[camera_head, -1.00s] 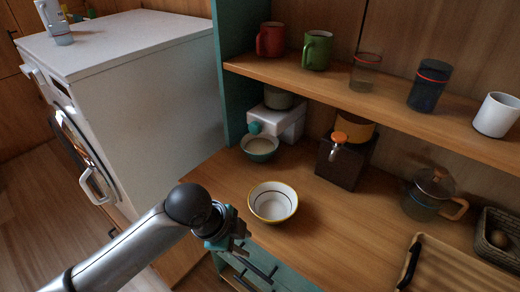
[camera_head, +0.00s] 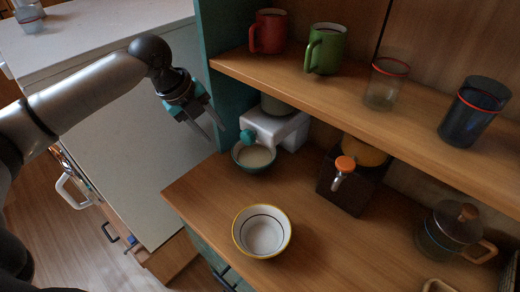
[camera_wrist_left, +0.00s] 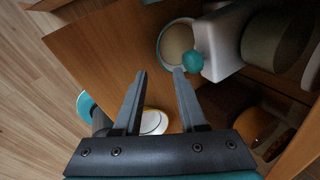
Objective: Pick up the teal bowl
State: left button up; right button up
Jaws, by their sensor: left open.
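The teal bowl (camera_head: 254,157) stands upright on the wooden counter below the shelf, with something pale inside. It sits in front of a white dispenser with a teal knob. My left gripper (camera_head: 214,128) is open and empty, above and to the left of the bowl in the head view. In the left wrist view the bowl (camera_wrist_left: 177,44) lies beyond the two spread fingertips (camera_wrist_left: 159,72), partly behind the teal knob. The gripper appears apart from the bowl. My right gripper is not in view.
A white bowl with a yellow rim (camera_head: 262,231) stands nearer on the counter. The white dispenser (camera_head: 278,128) is close behind the teal bowl. A dark dispenser (camera_head: 345,182) stands to the right. The shelf (camera_head: 300,85) with mugs overhangs the back. A teal side panel (camera_head: 226,117) is at left.

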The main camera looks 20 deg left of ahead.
pick_arm(q)
send_near(235, 158)
jog(key=f, duration=0.1)
jog(key=x, duration=0.2)
jog(key=b+x, duration=0.1)
jog(key=x, duration=0.1)
jog(key=shift+d+f+b, duration=0.25)
jog(key=shift+b, duration=0.05)
jog(key=x, duration=0.2)
jog(key=b+x, duration=0.1)
jog(key=x, duration=0.2)
jog(key=shift+w+a+r, duration=0.1)
jog(key=shift+w+a, duration=0.05)
jog(key=shift+w, duration=0.05)
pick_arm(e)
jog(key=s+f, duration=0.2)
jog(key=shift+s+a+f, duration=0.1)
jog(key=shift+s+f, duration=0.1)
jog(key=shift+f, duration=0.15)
pick_arm(q)
grip_shut()
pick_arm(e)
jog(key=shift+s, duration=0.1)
pick_arm(q)
jog(key=shift+r, duration=0.1)
